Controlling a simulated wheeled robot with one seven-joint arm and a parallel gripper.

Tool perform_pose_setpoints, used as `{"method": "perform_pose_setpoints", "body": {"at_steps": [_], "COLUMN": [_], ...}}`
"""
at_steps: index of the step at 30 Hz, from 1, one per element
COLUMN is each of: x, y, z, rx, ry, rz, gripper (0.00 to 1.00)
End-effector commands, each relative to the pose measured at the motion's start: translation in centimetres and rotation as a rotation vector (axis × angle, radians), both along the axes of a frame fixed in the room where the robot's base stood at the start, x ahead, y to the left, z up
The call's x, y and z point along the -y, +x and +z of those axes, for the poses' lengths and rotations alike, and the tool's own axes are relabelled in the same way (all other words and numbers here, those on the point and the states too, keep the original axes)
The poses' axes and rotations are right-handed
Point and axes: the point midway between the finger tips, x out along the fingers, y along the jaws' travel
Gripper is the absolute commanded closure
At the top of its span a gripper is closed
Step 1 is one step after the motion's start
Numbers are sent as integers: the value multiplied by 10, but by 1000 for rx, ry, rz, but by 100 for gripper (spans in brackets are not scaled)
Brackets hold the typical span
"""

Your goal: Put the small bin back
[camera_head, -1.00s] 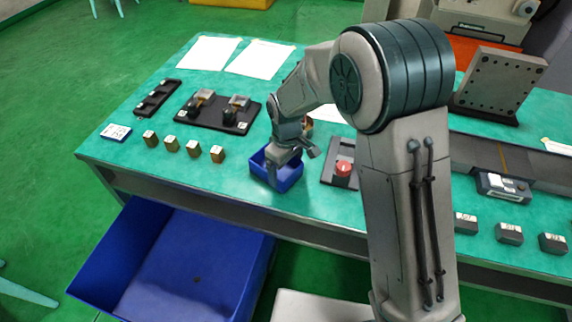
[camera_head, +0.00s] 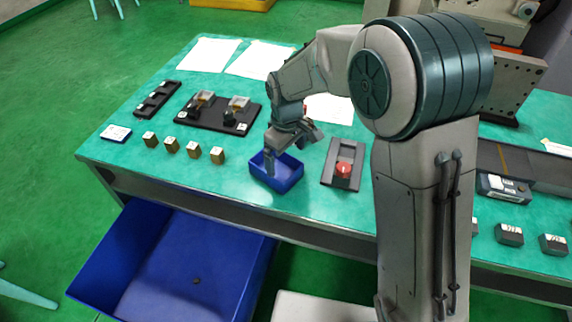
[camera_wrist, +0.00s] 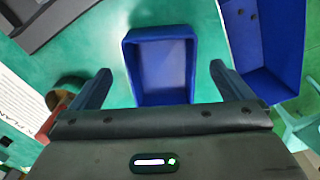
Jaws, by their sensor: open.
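The small bin (camera_head: 284,184) is blue, open-topped and upright on the green table top, near its front edge. In the wrist view the small bin (camera_wrist: 160,68) looks empty and lies ahead of my fingers, roughly centred between them. My gripper (camera_head: 271,163) is open above the small bin in the head view, with one finger overlapping the bin's left part. In the wrist view the open fingers of my gripper (camera_wrist: 160,70) hold nothing. I cannot tell the exact height of the fingertips over the rim.
A big blue bin (camera_head: 95,262) stands below the table front, with a small dark thing inside. Several brass blocks (camera_head: 171,145) and a black fixture plate (camera_head: 218,112) lie left. A red button (camera_head: 343,169) on a grey plate sits close on the right.

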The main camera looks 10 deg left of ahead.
Motion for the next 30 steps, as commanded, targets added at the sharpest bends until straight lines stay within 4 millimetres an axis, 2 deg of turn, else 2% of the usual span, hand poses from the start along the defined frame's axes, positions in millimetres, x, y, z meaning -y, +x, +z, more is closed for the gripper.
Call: {"method": "perform_pose_setpoints", "body": {"at_steps": [3, 9, 13, 20, 23, 25, 30], "x": [0, 1, 1, 3, 19, 39, 111], "y": [1, 0, -1, -1, -3, -7, -32], "z": [27, 57, 65, 68, 76, 86, 112], "rx": [4, 1, 0, 1, 11, 25, 72], "ry": [3, 0, 0, 0, 4, 9, 32], "rz": [0, 0, 0, -7, -51, -115, -349], "gripper": [0, 0, 0, 0, 0, 0, 0]}}
